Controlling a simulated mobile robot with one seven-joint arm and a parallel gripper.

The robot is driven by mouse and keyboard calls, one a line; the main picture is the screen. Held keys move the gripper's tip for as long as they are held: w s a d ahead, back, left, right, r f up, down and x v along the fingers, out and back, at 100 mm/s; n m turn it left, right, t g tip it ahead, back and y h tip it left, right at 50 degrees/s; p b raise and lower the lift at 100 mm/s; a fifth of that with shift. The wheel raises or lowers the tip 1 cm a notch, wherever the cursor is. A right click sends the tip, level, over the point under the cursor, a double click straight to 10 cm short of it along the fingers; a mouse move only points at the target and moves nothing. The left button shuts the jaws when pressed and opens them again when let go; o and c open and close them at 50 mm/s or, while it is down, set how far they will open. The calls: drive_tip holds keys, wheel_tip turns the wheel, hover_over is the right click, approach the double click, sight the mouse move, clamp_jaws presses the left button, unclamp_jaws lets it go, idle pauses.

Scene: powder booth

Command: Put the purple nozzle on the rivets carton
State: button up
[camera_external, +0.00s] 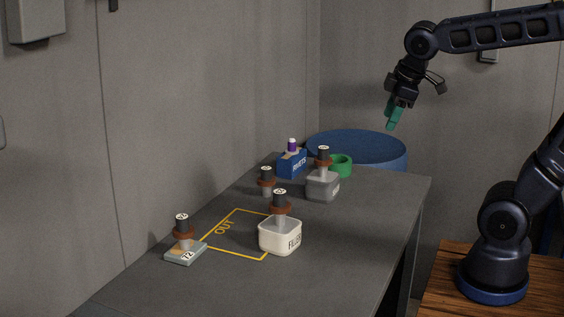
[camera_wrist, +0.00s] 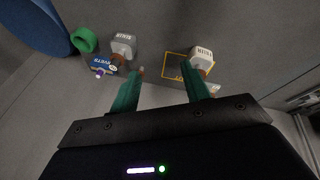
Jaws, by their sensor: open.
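The purple nozzle (camera_external: 292,146), with a white top, stands upright on the blue rivets carton (camera_external: 291,165) at the far end of the dark table. In the wrist view the purple nozzle (camera_wrist: 98,75) and the rivets carton (camera_wrist: 101,62) lie at the upper left, outside the fingers. My gripper (camera_external: 393,120) hangs high to the right of the table, well away from the carton. Its teal fingers are apart in the wrist view (camera_wrist: 162,70), with nothing held between them.
A grey tub (camera_external: 322,187) and a green ring (camera_external: 341,165) are near the carton. Several dark nozzles with brown collars stand about, including at the cream FILLER tub (camera_external: 280,238) and the small box marked 12 (camera_external: 186,254). A blue drum (camera_external: 358,148) stands behind the table.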

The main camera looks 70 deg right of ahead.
drive_tip(key=s+a+f+m+y, duration=0.1)
drive_tip(key=s+m, duration=0.3)
drive_tip(key=s, duration=0.4)
drive_tip(key=shift+a+f+y, duration=0.3)
drive_tip(key=shift+a+f, duration=0.6)
